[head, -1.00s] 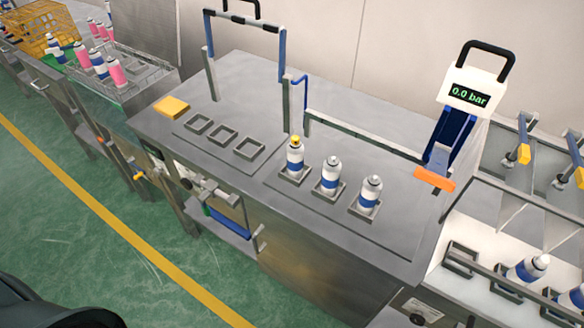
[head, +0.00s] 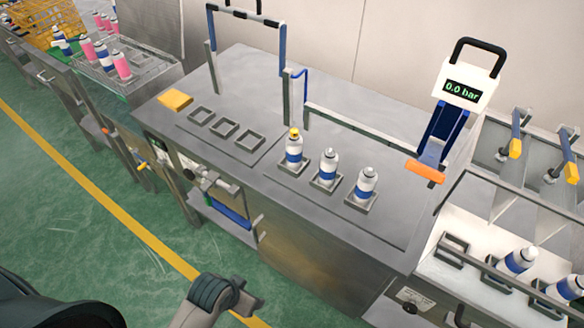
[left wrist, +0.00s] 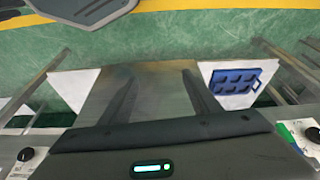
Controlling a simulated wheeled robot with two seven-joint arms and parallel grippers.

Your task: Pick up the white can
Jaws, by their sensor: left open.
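Three white cans with blue bands stand upright in square holders on the steel bench: a left can with a yellow top (head: 293,150), a middle can (head: 327,167) and a right can (head: 365,185). The middle and right cans have grey-white tops. My left gripper (head: 250,304) is low at the bottom of the head view, in front of the bench and well apart from the cans. In the left wrist view its two dark fingers (left wrist: 157,85) are spread with nothing between them. No can shows in that view. My right gripper is not in view.
Three empty square holders (head: 224,129) and a yellow block (head: 175,100) are on the bench's left part. A gauge device reading 0.0 bar (head: 462,92) stands at the right. Rails rise behind the cans. A blue tray (left wrist: 235,82) shows in the wrist view.

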